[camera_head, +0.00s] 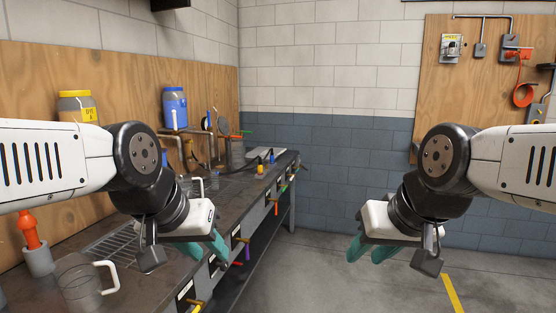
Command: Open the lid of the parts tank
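I cannot pick out a parts tank or its lid for certain in the head view. A long dark workbench (150,276) runs along the left wall. My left gripper (209,256) is in front of the bench's front edge, its teal fingers apart and nothing seen between them. My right gripper (366,258) is over open floor to the right of the bench, its teal fingers also apart and empty. My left arm hides part of the bench top and wall.
A clear jug (78,284) and an orange-topped bottle (32,240) stand at the bench's near left, beside a metal grille (118,243). A blue container (174,108) and a yellow-lidded container (77,105) are by the wall. The floor (320,285) is clear at right.

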